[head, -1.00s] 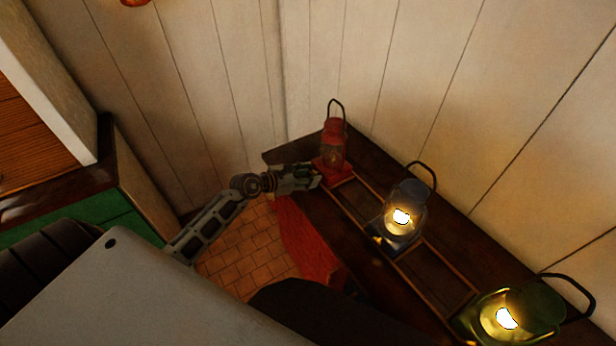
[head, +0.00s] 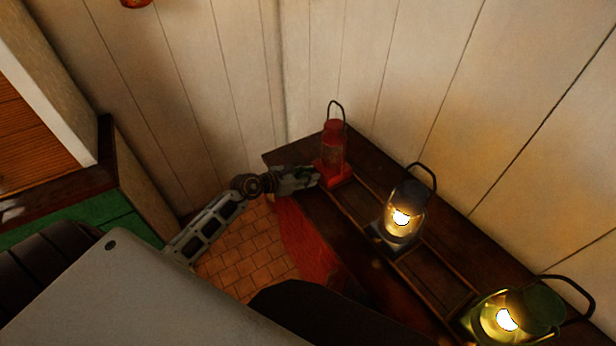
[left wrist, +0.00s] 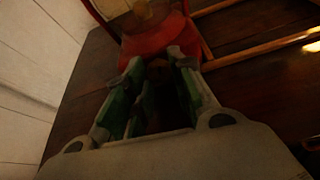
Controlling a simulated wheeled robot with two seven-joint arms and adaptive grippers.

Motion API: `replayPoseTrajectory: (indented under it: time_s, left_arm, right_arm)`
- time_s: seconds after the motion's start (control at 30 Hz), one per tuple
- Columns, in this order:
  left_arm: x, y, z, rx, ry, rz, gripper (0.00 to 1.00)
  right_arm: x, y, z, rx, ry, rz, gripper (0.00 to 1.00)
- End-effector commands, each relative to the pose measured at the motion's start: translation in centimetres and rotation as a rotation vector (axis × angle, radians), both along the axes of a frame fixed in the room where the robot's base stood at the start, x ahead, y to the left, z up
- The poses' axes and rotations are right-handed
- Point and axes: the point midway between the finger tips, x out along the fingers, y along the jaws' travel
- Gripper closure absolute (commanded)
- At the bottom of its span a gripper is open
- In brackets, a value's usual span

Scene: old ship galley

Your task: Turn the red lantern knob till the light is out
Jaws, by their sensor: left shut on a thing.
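The red lantern (head: 333,150) stands upright at the far left end of the dark wooden table, its wire handle up. No bright flame shows in its glass. My left gripper (head: 312,179) reaches in from the left to the lantern's base. In the left wrist view the red lantern base (left wrist: 160,40) is just ahead of my left gripper (left wrist: 158,75). The fingers are shut on the small dark knob (left wrist: 158,66) at the front of that base, which they partly hide. My right gripper is not in view.
A dark lantern (head: 406,205) with a lit flame stands mid-table, and a green lantern (head: 520,318) is lit at the near right. Low wooden rails (head: 450,264) run along the table. A plank wall (head: 450,80) stands close behind.

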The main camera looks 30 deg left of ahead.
Motion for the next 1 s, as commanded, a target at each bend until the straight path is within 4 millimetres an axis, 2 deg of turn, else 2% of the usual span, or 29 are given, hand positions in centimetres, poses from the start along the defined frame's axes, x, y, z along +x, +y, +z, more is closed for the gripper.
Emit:
replayPoseTrajectory:
  time_s: [0.27, 0.63, 1.0]
  left_arm:
    - [0.0, 0.1, 0.0, -0.102, 0.064, -0.002, 1.00]
    - [0.1, 0.2, 0.0, -0.236, 0.145, -0.001, 1.00]
    - [0.1, 0.2, 0.0, -0.256, 0.155, -0.001, 1.00]
  right_arm:
    - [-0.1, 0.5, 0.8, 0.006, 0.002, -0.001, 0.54]
    - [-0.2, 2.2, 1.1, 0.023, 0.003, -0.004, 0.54]
    - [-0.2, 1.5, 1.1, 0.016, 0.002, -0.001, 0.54]
